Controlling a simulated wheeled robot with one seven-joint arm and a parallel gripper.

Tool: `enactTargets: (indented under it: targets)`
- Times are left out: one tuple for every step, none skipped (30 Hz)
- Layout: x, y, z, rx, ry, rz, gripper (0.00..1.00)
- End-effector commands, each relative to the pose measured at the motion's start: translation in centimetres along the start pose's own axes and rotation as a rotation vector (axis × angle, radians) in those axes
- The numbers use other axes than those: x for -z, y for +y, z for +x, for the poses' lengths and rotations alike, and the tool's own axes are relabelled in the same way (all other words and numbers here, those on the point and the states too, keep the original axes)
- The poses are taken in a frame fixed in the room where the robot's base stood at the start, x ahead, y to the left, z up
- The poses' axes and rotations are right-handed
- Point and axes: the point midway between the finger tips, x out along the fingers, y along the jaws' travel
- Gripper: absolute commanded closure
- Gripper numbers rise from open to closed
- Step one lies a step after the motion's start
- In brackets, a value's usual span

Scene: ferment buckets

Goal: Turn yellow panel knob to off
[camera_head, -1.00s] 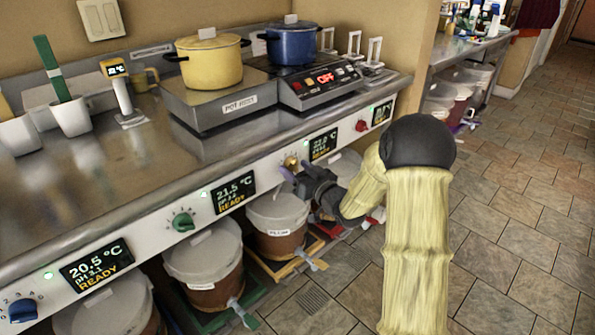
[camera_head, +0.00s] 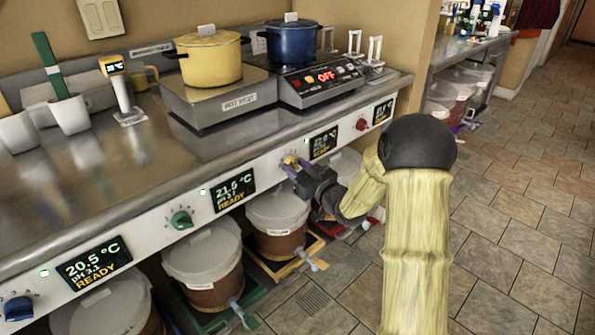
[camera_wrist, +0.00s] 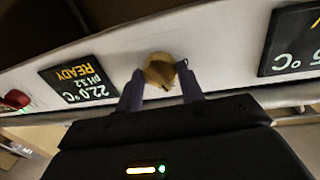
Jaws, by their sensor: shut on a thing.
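The yellow knob (camera_wrist: 159,71) sits on the white front panel, between two displays in the wrist view. It also shows in the head view (camera_head: 289,160), to the left of a display reading about 22 °C (camera_head: 323,143). My gripper (camera_wrist: 160,88) is at the knob, with one purple finger on each side of it. In the head view my gripper (camera_head: 292,166) reaches the panel from the front right and partly covers the knob. The jaws are shut on the knob. The knob's scale marks and exact setting cannot be read.
A green knob (camera_head: 181,219), a blue knob (camera_head: 18,308) and a red knob (camera_head: 361,124) are on the same panel. Lidded buckets (camera_head: 201,265) stand under the counter. A yellow pot (camera_head: 210,58) and a blue pot (camera_head: 291,42) stand on top. Tiled floor is free at right.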

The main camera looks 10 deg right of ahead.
Motion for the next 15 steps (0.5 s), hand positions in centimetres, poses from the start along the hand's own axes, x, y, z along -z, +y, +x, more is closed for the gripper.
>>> enactTargets:
  targets:
    - [-0.36,0.07,-0.02,-0.001,0.004,-0.027,0.85]
    - [-0.41,0.07,-0.02,0.000,0.006,-0.047,0.85]
    - [-0.46,0.08,-0.02,0.000,0.009,-0.073,0.85]
    - [-0.50,0.08,-0.01,0.001,0.012,-0.096,0.85]
    - [-0.51,0.09,-0.02,0.001,0.015,-0.118,0.85]
    - [-0.53,0.10,-0.02,0.002,0.019,-0.151,0.85]
    - [-0.57,0.10,-0.02,0.002,0.022,-0.177,0.85]
    - [-0.61,0.09,-0.01,0.003,0.025,-0.202,0.85]
    - [-0.66,0.08,0.00,0.004,0.030,-0.238,0.85]
    - [-0.66,0.08,0.00,0.005,0.033,-0.266,0.85]
    - [-0.66,0.09,0.00,0.005,0.037,-0.294,0.85]
    - [-0.70,0.12,-0.01,0.005,0.041,-0.331,0.85]
    - [-0.73,0.15,-0.02,0.005,0.044,-0.360,0.85]
    - [-0.75,0.15,-0.02,0.006,0.048,-0.388,0.85]
    - [-0.74,0.13,-0.01,0.007,0.053,-0.425,0.85]
